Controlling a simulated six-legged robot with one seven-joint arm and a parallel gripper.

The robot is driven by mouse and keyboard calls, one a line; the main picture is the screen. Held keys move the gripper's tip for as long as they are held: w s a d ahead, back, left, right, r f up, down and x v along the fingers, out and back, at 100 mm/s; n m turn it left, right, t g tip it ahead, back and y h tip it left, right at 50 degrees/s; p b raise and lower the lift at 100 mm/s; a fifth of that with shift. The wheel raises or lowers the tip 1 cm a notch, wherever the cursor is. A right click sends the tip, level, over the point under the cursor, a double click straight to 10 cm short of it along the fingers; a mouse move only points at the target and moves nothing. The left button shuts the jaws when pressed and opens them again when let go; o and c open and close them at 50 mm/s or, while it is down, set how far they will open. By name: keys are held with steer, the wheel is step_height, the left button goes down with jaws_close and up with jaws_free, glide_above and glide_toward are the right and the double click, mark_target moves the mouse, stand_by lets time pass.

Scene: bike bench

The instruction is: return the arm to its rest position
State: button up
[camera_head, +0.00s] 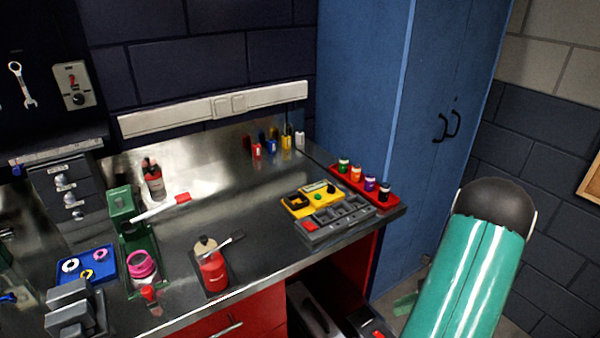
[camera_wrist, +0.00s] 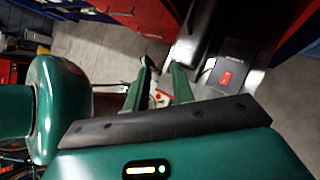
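My gripper (camera_wrist: 163,74) shows in the wrist view as two green fingers with a gap between them. It is open, and I see nothing held between the fingers. Floor and the red bench front lie beyond it. In the head view a green link of my arm (camera_head: 463,275) with a dark rounded end stands at the right, in front of the blue cabinet's side and the wall. My fingers cannot be made out clearly in that view.
The metal workbench (camera_head: 260,215) carries a red bottle (camera_head: 212,270), a blue tray (camera_head: 88,266), a grey tray (camera_head: 340,222) and a red rack of small bottles (camera_head: 362,180). A blue cabinet (camera_head: 375,110) stands behind its right end. The wrist view shows open floor (camera_wrist: 110,50).

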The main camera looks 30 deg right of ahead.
steer(key=w+a+r+n+g+h, duration=0.2)
steer(key=w+a+r+n, duration=0.3)
steer(key=a+r+n, duration=0.4)
steer(key=w+a+r+n+g+h, duration=0.2)
steer(key=w+a+r+n, duration=0.3)
steer(key=a+r, duration=0.5)
steer(key=s+a+r+n+t+h, duration=0.2)
steer(key=a+r+n, duration=0.3)
steer(key=a+n, duration=0.3)
steer(key=s+a+r+n+t+h, duration=0.2)
steer(key=s+a+r+n, duration=0.3)
steer(key=a+n, duration=0.3)
steer(key=shift+s+a+r+n, duration=0.3)
steer(key=shift+a+r, duration=0.2)
steer(key=shift+a, duration=0.15)
steer(key=shift+d, duration=0.15)
